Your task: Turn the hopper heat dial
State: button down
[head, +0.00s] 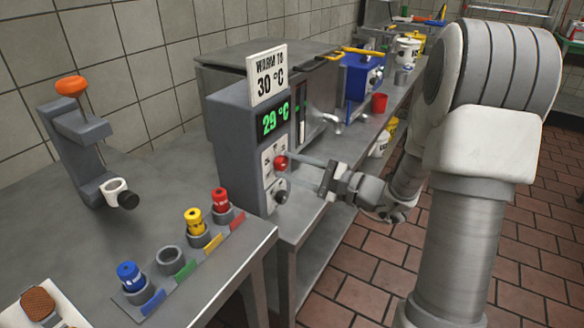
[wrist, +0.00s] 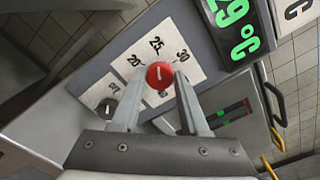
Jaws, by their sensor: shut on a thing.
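The hopper heat dial (head: 281,163) is a small red knob on the front of a grey machine (head: 240,150). In the wrist view the red dial (wrist: 160,76) sits on a white plate marked 20, 25 and 30. Its pale mark points roughly toward the 25, though the exact angle is hard to read. My gripper (head: 291,161) reaches the dial from the right. In the wrist view my gripper (wrist: 160,80) has one finger on each side of the dial, shut on it. The green display (head: 270,118) reads 29 °C. The sign (head: 267,74) above says "WARM TO 30 °C".
A dark knob (head: 281,191) sits just below the dial. Blue, yellow and red bottles stand in a holder strip (head: 185,258) at the front. A stand with an orange knob (head: 71,86) is at left. A red cup (head: 379,103) and blue machine (head: 361,77) are farther back.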

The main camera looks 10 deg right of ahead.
jog(key=shift+c, duration=2.1)
grip_release()
jog(key=p+v, duration=0.2)
jog(key=v, duration=1.5)
jog(key=shift+s+d+p, duration=0.2)
jog(key=shift+p, duration=0.2)
jog(key=shift+r, duration=0.1)
jog(key=s+a+r+n+g+h+p, duration=0.1)
jog(key=s+a+r+n+g+h, duration=0.1)
jog(key=s+a+n+g, duration=0.35)
jog(key=s+a+r+n+g+h, duration=0.25)
jog(key=a+n+g, duration=0.3)
jog(key=a, duration=0.35)
jog(key=s+d+r+n+t+h+b, duration=0.1)
jog(key=s+r+n+t+h, duration=0.2)
jog(key=s+n+h, duration=0.4)
notch_tip(320, 180, up, 21)
jog(key=w+h+p, duration=0.1)
jog(key=p, duration=1.9)
jog(key=shift+w+d+f+m+t, duration=0.2)
jog(key=shift+w+d+m+t, duration=0.1)
jog(key=shift+w+m+t, duration=0.1)
